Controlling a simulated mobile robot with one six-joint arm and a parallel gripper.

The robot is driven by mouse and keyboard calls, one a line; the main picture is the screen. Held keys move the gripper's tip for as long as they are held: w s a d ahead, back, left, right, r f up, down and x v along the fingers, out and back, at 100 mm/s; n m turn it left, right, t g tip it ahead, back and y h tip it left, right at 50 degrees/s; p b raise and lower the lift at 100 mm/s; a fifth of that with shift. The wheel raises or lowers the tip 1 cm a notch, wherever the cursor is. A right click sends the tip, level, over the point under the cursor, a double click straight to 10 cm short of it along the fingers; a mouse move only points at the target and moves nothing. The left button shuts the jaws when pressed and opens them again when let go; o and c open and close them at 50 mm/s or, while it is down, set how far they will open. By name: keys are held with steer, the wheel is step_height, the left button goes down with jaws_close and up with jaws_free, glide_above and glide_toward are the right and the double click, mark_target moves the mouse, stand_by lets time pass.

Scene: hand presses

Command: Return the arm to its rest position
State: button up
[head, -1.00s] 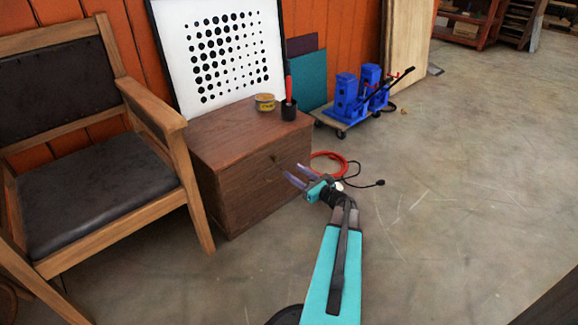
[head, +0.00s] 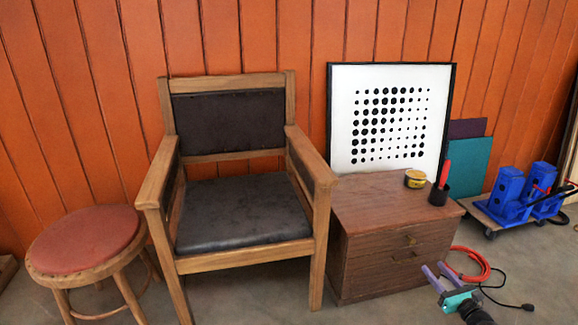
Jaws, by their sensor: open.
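My gripper (head: 436,277) is low at the right of the head view, in front of the wooden cabinet (head: 385,262). Its two purple-grey fingers are spread apart with nothing between them. A short black part of my arm shows below it, at the bottom edge. The rest of my arm is out of the picture.
A wooden armchair (head: 245,218) and a red-topped stool (head: 85,240) stand left. A red hose (head: 470,265) lies on the floor. Blue presses (head: 507,190) stand on a cart at right.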

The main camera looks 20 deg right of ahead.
steer(key=w+a+r+n+g+y+p, duration=0.1)
steer(key=w+a+r+y+p, duration=0.1)
steer(key=w+a+p, duration=0.45)
steer(key=w+a+r+n+y+p, duration=0.1)
steer(key=w+a+r+n+y, duration=0.15)
steer(key=a, duration=0.75)
steer(key=w+a+r+n+g+y+p, duration=0.1)
steer(key=w+a+y+p, duration=0.1)
steer(key=w+a+p, duration=0.45)
steer(key=s+a+n+g+y+p, duration=0.3)
steer(key=a+n+g+p, duration=0.1)
steer(key=a, duration=1.1)
steer(key=s+a+n+g+y+p, duration=0.2)
steer(key=s+a+n+g+p, duration=0.15)
steer(key=a, duration=1.05)
steer(key=s+a+f+n+g+p, duration=0.2)
steer(key=s+a+n+g+p, duration=0.6)
steer(key=s+a, duration=0.6)
steer(key=s+n+g+h+p, duration=0.4)
steer(key=s+n, duration=0.3)
steer(key=s, duration=0.4)
steer(key=s+d+n+g+h, duration=0.1)
steer(key=s+d+n+h, duration=0.2)
steer(key=d+n, duration=0.2)
steer(key=s+d+f+n+g+h, duration=0.1)
steer(key=s+d+n+h, duration=0.2)
steer(key=d, duration=0.3)
steer(key=shift+s+d+n, duration=0.4)
steer(key=shift+n, duration=0.5)
